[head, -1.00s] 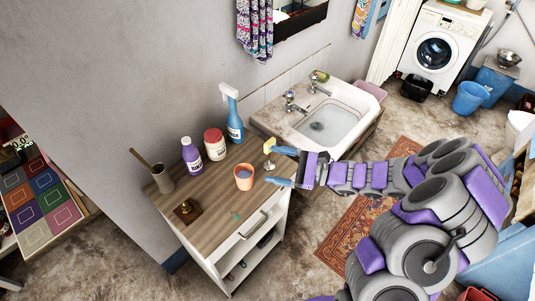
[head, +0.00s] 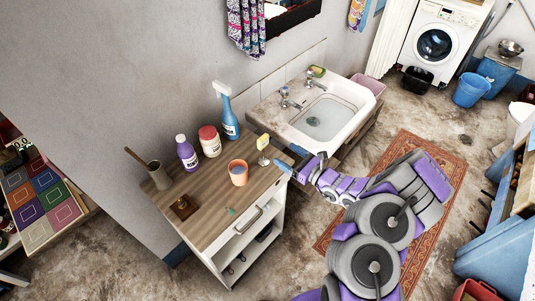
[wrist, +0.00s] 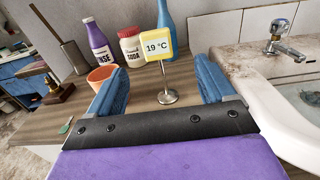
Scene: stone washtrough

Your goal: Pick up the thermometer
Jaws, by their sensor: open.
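The thermometer (head: 262,142) is a yellow block on a thin metal stem with a round base. It stands upright near the right edge of the wooden cabinet top (head: 215,205). In the wrist view the thermometer (wrist: 158,46) shows "19 °C" on its white face. My gripper (wrist: 160,72) is open, with one blue finger on each side of the stem in that view and nothing gripped. In the head view my gripper (head: 284,164) is at the cabinet's right edge, just right of the thermometer; its fingers are partly hidden there.
An orange cup (head: 238,176) stands left of the thermometer. A blue spray bottle (head: 229,122), red-and-white jar (head: 210,143) and purple bottle (head: 187,154) stand behind. The white sink (head: 335,120) adjoins on the right. The cabinet's front right top is mostly clear.

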